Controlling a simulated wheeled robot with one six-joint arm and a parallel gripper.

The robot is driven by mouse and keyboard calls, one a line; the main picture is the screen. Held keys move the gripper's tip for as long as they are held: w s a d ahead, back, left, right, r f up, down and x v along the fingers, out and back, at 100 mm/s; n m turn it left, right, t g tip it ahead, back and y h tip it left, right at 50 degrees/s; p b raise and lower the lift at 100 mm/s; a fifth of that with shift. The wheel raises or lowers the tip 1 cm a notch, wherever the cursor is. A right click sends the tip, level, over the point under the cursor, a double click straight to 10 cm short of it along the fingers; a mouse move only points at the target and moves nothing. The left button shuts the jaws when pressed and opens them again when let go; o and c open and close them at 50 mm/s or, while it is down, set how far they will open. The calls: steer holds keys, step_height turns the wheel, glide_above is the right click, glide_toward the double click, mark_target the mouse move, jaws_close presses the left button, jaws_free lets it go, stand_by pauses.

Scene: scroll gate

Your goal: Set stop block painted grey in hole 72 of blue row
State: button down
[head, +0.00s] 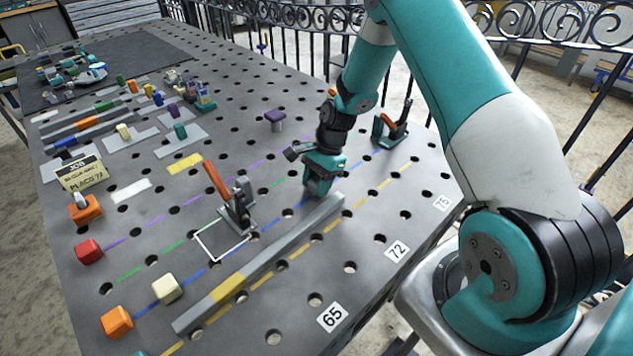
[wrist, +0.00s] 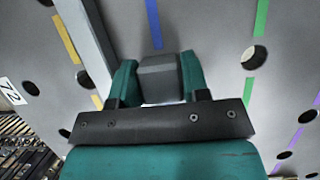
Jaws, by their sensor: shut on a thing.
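My gripper (head: 319,186) is low over the perforated table, close to the blue line and just beyond the long grey bar. In the wrist view its teal fingers (wrist: 159,82) are shut on the grey stop block (wrist: 158,66), whose flat grey top shows between them. The blue row (wrist: 153,24) runs up from the block in that view. Whether the block touches the table or sits in a hole cannot be told. The block's lower part and any hole under it are hidden. The label 72 (head: 397,250) stands at the table's near right edge.
The long grey bar (head: 298,232) with a yellow section lies beside my gripper. A red-handled clamp (head: 238,212) stands to the left, another clamp (head: 392,132) behind right. A purple-topped peg (head: 275,120) stands farther back. Orange (head: 117,322) and cream (head: 167,289) blocks sit front left.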

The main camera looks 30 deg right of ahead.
steer(key=shift+f, duration=0.2)
steer(key=c, duration=0.5)
jaws_free()
